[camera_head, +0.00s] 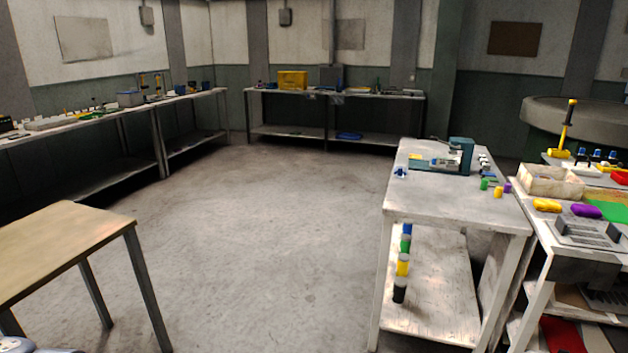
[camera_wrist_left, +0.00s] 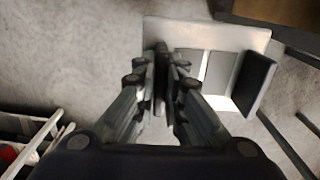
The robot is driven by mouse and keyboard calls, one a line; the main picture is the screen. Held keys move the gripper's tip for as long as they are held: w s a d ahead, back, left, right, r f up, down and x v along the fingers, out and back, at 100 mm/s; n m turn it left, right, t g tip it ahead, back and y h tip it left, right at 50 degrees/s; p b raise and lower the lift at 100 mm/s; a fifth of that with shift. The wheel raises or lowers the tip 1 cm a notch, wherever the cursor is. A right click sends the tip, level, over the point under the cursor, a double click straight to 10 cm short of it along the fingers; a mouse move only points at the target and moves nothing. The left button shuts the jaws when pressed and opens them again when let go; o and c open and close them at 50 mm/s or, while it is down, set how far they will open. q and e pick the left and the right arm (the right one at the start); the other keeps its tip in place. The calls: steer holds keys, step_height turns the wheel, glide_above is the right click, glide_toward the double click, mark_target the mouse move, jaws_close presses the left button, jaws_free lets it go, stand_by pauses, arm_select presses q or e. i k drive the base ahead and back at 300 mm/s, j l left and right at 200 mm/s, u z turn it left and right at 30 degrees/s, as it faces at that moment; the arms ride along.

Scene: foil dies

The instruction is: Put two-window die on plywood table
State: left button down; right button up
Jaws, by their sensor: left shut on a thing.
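My left gripper (camera_wrist_left: 161,68) shows in the left wrist view. It is shut on a dark upright grip at one end of a pale flat die (camera_wrist_left: 225,32). The die has window openings with pale strips between them and a second dark block at its right end; I take it as the two-window die. The gripper hides part of it. Bare floor lies below it. The plywood table (camera_head: 55,232) stands at the lower left of the head view, its visible top bare. A white piece of my arm shows at the bottom left corner. My right gripper is not in view.
A white bench (camera_head: 450,205) with a blue-grey machine (camera_head: 458,152) stands right of centre. Beside it, a right bench holds a grey slotted plate (camera_head: 588,236) with dark blocks. Long benches line the left and back walls. The concrete floor (camera_head: 260,230) between is clear.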

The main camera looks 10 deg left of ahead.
mark_target(47, 238)
steer(key=i+j+u, duration=0.1)
steer(key=i+u, duration=0.3)
steer(key=i, duration=0.15)
steer(key=i+l+u, duration=0.1)
steer(key=i+u, duration=0.25)
steer(key=i, duration=0.15)
steer(key=i+l+u, duration=0.25)
steer(key=i+u, duration=0.15)
steer(key=i, duration=0.15)
